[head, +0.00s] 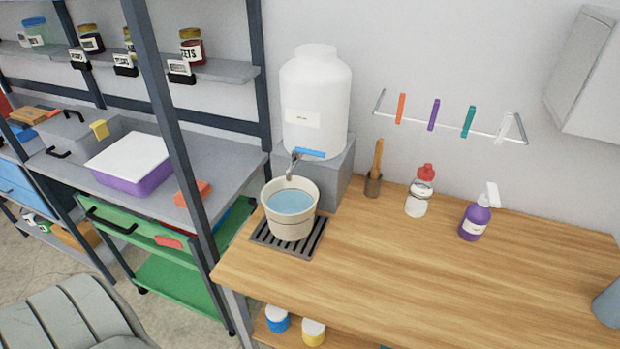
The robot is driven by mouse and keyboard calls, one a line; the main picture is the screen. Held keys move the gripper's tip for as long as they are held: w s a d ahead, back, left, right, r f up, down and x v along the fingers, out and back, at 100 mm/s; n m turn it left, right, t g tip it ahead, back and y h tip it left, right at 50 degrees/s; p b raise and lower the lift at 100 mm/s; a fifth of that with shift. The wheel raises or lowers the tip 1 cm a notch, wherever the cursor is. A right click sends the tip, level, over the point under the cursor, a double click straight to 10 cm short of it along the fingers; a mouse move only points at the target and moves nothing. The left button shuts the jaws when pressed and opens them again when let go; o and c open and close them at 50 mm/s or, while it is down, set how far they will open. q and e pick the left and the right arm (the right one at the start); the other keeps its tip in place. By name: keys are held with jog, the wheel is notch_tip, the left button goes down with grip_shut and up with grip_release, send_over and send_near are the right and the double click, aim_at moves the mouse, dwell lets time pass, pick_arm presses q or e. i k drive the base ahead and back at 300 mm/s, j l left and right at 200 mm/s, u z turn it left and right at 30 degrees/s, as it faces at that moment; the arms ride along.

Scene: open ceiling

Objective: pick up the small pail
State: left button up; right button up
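A small cream pail (290,222) stands upright on a dark slatted drip tray (262,238) at the left end of the wooden counter. It holds blue water, with the surface a little below the rim. The tap (294,162) of a large white water container (316,100) hangs just over the pail's back rim. I cannot tell whether water is running. No handle shows clearly on the pail. Neither of my grippers is in the head view.
A spray bottle (476,218), a red-capped bottle (419,193) and a brush holder (373,186) stand on the wooden counter (420,280) to the right of the pail. The counter's front middle is clear. A dark shelf post (180,130) rises at the left.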

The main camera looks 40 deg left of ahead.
aim_at(289, 207)
jog(key=u, duration=1.2)
jog(key=l, duration=0.2)
jog(key=k, duration=0.05)
